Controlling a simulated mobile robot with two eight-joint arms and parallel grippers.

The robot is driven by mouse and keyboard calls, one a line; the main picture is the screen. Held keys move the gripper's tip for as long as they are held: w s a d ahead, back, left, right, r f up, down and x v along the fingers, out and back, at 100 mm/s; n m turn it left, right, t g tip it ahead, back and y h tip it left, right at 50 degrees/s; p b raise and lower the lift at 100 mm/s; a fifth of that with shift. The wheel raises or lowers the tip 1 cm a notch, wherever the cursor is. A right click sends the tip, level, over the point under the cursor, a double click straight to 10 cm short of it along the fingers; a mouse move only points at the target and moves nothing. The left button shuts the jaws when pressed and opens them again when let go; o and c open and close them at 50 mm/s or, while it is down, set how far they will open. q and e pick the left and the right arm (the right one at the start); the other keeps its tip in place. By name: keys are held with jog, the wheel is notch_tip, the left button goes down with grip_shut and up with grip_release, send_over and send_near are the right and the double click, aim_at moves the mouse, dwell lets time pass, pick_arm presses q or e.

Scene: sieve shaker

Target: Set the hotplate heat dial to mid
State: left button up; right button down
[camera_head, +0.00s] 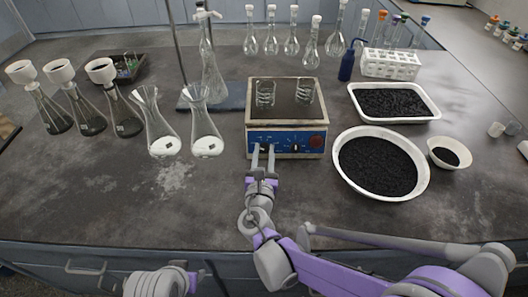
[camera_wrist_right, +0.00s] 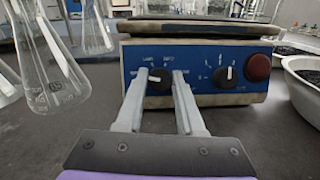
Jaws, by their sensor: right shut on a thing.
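The hotplate (camera_head: 286,141) has a blue front panel with two black dials. My right gripper (camera_head: 262,147) reaches the panel from the front and is shut on the left dial. In the right wrist view the gripper (camera_wrist_right: 158,82) has one finger on each side of this dial (camera_wrist_right: 158,84). A white mark shows on the dial, pointing roughly left; small printed labels sit around it, too small to read surely. The right dial (camera_wrist_right: 228,75) is free, its white pointer about upright. A red round knob (camera_wrist_right: 258,67) is farther right. My left gripper is out of view.
Two small glass beakers (camera_head: 265,93) stand on the hotplate. Flasks with white powder (camera_head: 207,137) stand close to its left. A white bowl of black grains (camera_head: 340,181) is close to its right. The bench front between them is clear.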

jog(key=shift+m, duration=0.3)
jog(key=m+g+h+p, duration=0.1)
jog(key=m+h, duration=0.1)
jog(key=m, duration=0.2)
jog(key=shift+a+r, duration=0.1)
jog(key=m+h+p, duration=0.1)
jog(key=m, duration=0.2)
jog(key=m+g+h+p, duration=0.1)
jog(key=m, duration=0.3)
jog(key=shift+r+g, duration=0.1)
jog(key=shift+g, duration=0.2)
jog(key=m+g+p, duration=0.2)
jog(key=m+p, duration=0.1)
jog(key=m, duration=0.2)
jog(key=shift+m, duration=0.3)
jog(key=m+g+p, duration=0.1)
jog(key=m+p, duration=0.1)
jog(key=m, duration=0.2)
jog(key=shift+g, duration=0.4)
jog(key=shift+m, duration=0.4)
jog(key=c, duration=0.5)
grip_release()
